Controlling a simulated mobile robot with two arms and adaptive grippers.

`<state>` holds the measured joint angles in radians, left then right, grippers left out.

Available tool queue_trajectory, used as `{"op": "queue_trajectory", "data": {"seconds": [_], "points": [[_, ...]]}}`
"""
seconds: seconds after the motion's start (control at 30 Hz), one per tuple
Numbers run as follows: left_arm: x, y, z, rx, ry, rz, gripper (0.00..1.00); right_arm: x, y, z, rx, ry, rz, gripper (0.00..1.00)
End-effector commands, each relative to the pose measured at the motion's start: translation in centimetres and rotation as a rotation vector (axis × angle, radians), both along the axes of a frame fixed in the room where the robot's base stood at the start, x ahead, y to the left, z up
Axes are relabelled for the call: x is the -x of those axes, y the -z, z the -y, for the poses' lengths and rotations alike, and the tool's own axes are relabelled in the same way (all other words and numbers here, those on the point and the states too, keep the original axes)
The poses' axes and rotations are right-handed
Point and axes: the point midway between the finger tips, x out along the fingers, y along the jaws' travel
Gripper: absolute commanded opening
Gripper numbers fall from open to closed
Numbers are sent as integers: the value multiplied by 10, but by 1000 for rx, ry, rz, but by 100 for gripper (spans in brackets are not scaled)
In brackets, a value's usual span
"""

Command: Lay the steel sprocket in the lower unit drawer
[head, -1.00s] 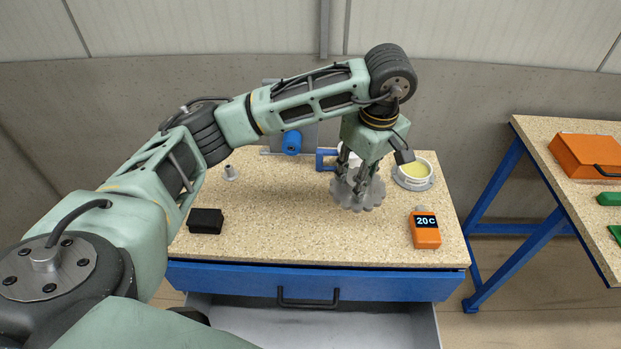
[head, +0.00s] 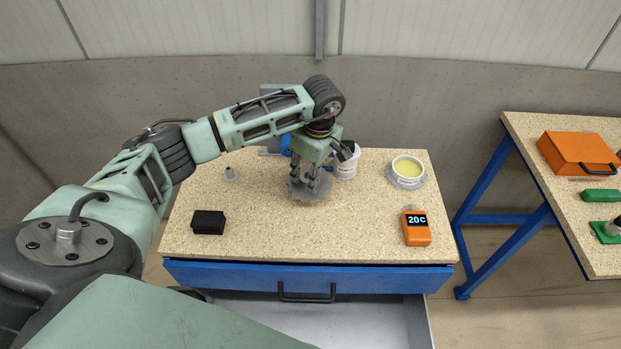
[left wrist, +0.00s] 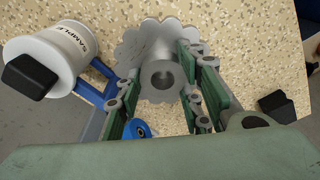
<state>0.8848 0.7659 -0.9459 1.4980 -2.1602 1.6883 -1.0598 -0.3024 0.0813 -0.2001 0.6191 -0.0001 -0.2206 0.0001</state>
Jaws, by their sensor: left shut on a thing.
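The steel sprocket (head: 306,195) is a grey toothed disc with a hub, over the middle of the speckled bench top. My left gripper (head: 310,182) points down and is shut on it. In the left wrist view the fingers (left wrist: 163,95) stand on either side of the hub of the sprocket (left wrist: 135,50). I cannot tell whether the disc touches the bench. The lower unit drawer (head: 345,318) is pulled out below the blue upper drawer (head: 235,275). Its visible grey floor is bare; my arm hides its left part. My right gripper is not in view.
A white sample cup (head: 346,168) stands just right of the gripper. A yellow-filled dish (head: 407,172), an orange 20C device (head: 416,232), a black block (head: 208,222) and a small grey part (head: 231,174) sit around. The front middle of the bench (head: 310,235) is clear.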

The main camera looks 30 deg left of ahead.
Motion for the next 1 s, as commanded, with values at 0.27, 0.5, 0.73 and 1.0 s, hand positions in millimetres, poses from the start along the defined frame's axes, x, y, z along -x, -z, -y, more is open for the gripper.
{"op": "queue_trajectory", "data": {"seconds": [0.27,0.5,0.73,1.0], "points": [[1,32,0,1,-1,-3,0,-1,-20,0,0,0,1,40],[0,40,0,0,1,0,0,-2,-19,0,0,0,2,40],[1,44,-1,0,1,-2,36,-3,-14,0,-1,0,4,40],[1,43,0,0,1,-2,53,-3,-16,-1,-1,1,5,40]]}}
